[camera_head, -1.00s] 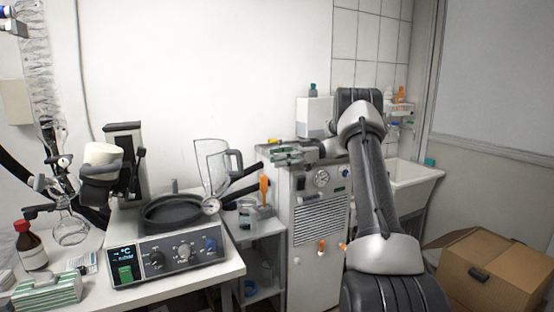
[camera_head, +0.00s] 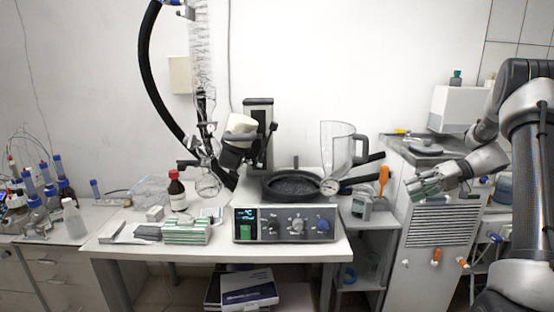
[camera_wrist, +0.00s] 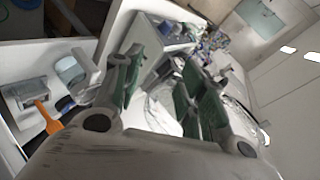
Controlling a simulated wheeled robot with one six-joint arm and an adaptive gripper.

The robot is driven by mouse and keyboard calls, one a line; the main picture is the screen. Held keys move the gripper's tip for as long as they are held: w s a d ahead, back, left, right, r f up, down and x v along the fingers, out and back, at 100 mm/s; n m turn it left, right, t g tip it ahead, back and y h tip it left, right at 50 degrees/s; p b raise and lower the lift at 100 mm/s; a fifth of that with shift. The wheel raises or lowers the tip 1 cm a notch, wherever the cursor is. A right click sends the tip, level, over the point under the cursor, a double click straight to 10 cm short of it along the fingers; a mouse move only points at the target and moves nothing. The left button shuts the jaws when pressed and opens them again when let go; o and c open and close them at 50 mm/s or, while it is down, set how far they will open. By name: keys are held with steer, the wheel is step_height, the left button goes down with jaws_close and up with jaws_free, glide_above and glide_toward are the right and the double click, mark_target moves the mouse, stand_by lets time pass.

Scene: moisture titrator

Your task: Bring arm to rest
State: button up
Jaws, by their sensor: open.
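My gripper (camera_head: 428,188) is at the right in the head view, in front of the grey cabinet unit (camera_head: 440,240). It points left, toward the bench. In the wrist view its two green-padded fingers (camera_wrist: 165,95) stand apart with nothing held between them. My arm comes in from the right edge of the head view, bent at the elbow, and covers part of the cabinet unit and the wall behind it.
A white bench (camera_head: 120,248) holds a rotary evaporator with a heating bath (camera_head: 290,184), a clear jug (camera_head: 337,155), a brown bottle (camera_head: 177,192) and a green-striped box (camera_head: 187,231). A low shelf (camera_head: 372,228) with an orange-handled tool (camera_head: 383,178) stands between bench and cabinet.

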steer(key=s+a+r+h, duration=0.3)
steer(key=s+r+h, duration=0.1)
steer(key=s, duration=0.8)
steer(key=s+a+r+m+t+h, duration=0.1)
steer(key=s+a+r+h, duration=0.2)
steer(key=s, duration=0.8)
steer(key=s+a+r+m+h, duration=0.1)
steer(key=s+a+r+h, duration=0.2)
steer(key=s, duration=0.9)
steer(key=shift+s+r+t+h, duration=0.35)
steer(key=shift+r+h, duration=0.65)
steer(key=shift+r, duration=0.9)
